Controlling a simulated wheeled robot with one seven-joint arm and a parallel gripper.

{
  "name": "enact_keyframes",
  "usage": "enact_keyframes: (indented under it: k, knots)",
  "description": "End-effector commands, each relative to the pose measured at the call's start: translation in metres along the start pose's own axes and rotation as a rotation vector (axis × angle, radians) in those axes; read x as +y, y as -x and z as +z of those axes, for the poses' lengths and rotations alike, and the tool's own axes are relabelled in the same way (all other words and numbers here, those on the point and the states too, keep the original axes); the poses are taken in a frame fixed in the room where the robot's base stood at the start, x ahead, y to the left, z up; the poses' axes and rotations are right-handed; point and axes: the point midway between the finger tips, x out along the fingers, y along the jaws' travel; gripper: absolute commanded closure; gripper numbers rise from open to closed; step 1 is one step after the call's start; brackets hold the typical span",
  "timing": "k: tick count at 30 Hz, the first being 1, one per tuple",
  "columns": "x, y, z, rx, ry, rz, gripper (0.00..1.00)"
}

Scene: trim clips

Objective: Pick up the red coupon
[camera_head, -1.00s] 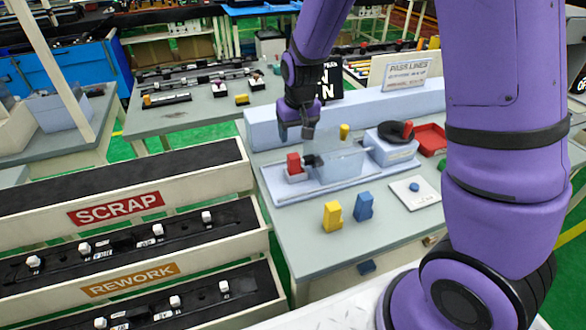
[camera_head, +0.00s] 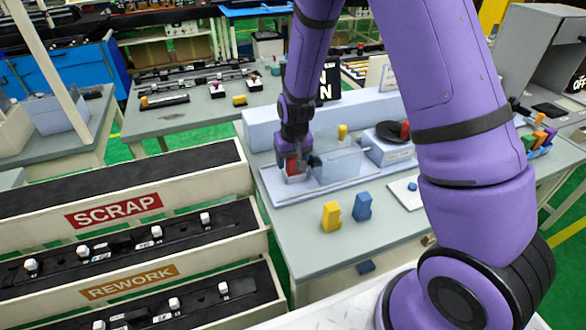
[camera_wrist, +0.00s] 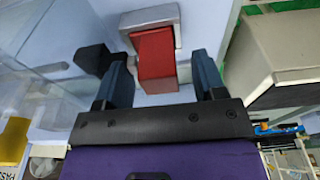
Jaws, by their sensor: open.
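The red coupon (camera_head: 292,167) stands in a pale block-like holder (camera_head: 292,178) at the left end of the light blue fixture in the head view. In the wrist view the red coupon (camera_wrist: 154,60) sits in the grey holder (camera_wrist: 150,17), between and slightly ahead of the finger tips. My gripper (camera_head: 293,157) is over the coupon and partly hides it. In the wrist view my gripper (camera_wrist: 160,75) is open, with one blue finger on each side of the coupon. A gap shows at each side. A black knob (camera_wrist: 91,58) is close beside the left finger.
A clear panel (camera_head: 338,165) stands right of the coupon on the fixture. A yellow block (camera_head: 331,216) and a blue block (camera_head: 362,207) stand on the table in front. A raised light blue ledge (camera_head: 262,130) runs behind. The scrap and rework bins (camera_head: 120,215) are to the left.

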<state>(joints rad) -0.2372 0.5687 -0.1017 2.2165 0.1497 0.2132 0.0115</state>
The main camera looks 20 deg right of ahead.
Motion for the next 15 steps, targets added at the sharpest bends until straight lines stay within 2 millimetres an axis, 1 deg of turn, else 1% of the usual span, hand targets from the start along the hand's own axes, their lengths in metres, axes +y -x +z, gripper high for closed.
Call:
enact_keyframes:
  k: [1, 4, 12, 13, 14, 15]
  knots:
    - [0.0, -0.0058, 0.0002, -0.002, 0.0, 0.0, 0.36]
    - [0.0001, -0.0129, 0.0, -0.001, 0.0, 0.0, 0.36]
    - [0.0, -0.0151, -0.0004, 0.001, 0.0, 0.0, 0.36]
    - [0.0, -0.0151, -0.0003, 0.001, 0.0, 0.0, 0.38]
    - [0.0, -0.0151, -0.0003, 0.001, 0.0, 0.0, 0.45]
    - [0.0, -0.0151, -0.0003, 0.001, 0.0, 0.0, 0.55]
